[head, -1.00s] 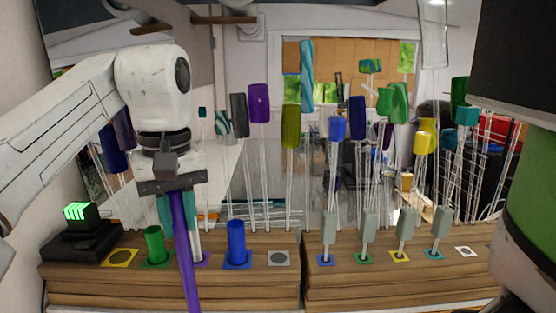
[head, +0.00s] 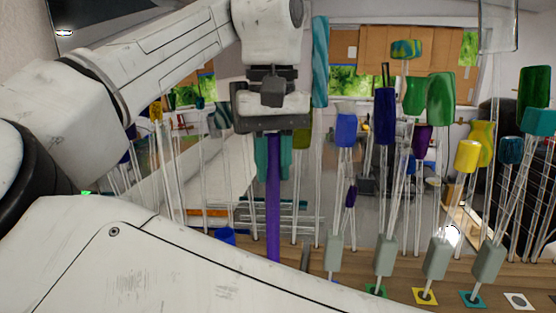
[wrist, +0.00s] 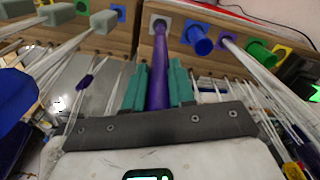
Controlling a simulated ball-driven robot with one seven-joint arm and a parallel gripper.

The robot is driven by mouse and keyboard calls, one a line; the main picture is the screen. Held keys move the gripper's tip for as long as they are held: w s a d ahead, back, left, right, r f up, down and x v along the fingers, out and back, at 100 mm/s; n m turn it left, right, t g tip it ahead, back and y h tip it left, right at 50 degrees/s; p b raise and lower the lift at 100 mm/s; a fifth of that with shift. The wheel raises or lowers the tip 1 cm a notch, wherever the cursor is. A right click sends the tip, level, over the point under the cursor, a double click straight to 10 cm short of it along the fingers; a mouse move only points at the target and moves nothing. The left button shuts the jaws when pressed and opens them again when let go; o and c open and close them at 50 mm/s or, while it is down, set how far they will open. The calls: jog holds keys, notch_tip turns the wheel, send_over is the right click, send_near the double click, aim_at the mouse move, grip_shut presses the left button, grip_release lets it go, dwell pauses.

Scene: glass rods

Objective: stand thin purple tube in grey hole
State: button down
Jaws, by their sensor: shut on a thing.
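My gripper (head: 273,170) is shut on the thin purple tube (head: 273,215), its teal fingers either side of the tube. The tube hangs upright in the head view, and its lower end is hidden behind my own arm. In the wrist view my gripper (wrist: 157,72) holds the same purple tube (wrist: 159,75), which runs away to the pale square plate of the grey hole (wrist: 153,29). The tube's far end overlaps this hole; I cannot tell whether it is inside or just above. The grey hole is hidden in the head view.
A blue tube (wrist: 201,43) stands beside the grey hole, with a green tube (wrist: 262,54) further along the wooden block. Several glass rods with grey blocks (head: 435,258) stand on the right block. Tall rods with coloured tops, one blue (head: 346,130), crowd the space behind.

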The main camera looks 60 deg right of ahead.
aim_at(273, 199)
jog(key=shift+f+b, duration=2.3)
jog(key=shift+f, duration=0.2)
jog(key=shift+p, duration=0.9)
jog(key=shift+f, duration=0.6)
jog(key=c, duration=1.2)
grip_release()
notch_tip(273, 199, up, 8)
jog(key=p, duration=0.8)
jog(key=shift+r, duration=0.25)
jog(key=shift+r+p, duration=0.65)
jog(key=shift+r, duration=0.6)
